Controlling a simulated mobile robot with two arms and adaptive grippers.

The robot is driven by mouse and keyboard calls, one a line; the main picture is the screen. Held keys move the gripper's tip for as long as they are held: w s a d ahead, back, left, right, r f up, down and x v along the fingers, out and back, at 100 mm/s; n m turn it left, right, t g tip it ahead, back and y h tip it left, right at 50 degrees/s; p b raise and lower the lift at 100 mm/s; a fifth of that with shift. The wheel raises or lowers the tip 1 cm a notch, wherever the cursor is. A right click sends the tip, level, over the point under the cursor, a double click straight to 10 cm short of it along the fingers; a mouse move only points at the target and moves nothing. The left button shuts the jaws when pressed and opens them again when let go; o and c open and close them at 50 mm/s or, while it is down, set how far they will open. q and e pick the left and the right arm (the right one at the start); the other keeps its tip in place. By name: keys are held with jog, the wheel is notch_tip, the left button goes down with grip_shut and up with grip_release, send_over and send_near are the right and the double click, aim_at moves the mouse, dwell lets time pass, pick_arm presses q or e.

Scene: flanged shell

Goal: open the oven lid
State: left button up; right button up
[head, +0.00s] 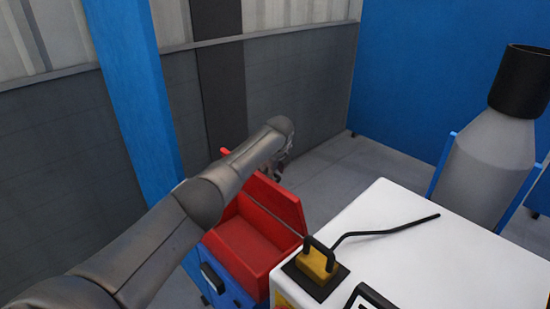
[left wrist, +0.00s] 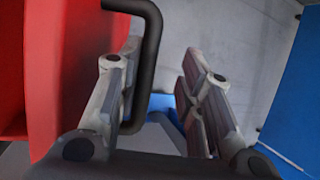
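A red lid-like part (head: 283,205) stands on a blue body (head: 228,285) in the middle of the head view, partly behind my left arm. In the left wrist view the red part (left wrist: 70,70) fills the left side and carries a black bar handle (left wrist: 150,60). My left gripper (head: 280,165) is at the far side of the red part. In the left wrist view its two fingers (left wrist: 160,100) are apart, with the handle between them, close beside the left finger. I cannot tell whether they touch. My right gripper is in neither view.
A white-topped box (head: 410,255) stands at right, bearing a yellow block (head: 317,262) with a black handle and a bent dark rod (head: 385,232). A grey bottle-shaped vessel (head: 485,160) stands behind it. A blue post (head: 140,90) rises at left. Floor behind is clear.

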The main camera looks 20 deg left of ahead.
pick_arm(q)
jog(key=v, duration=1.1)
jog(key=shift+s+d, duration=0.1)
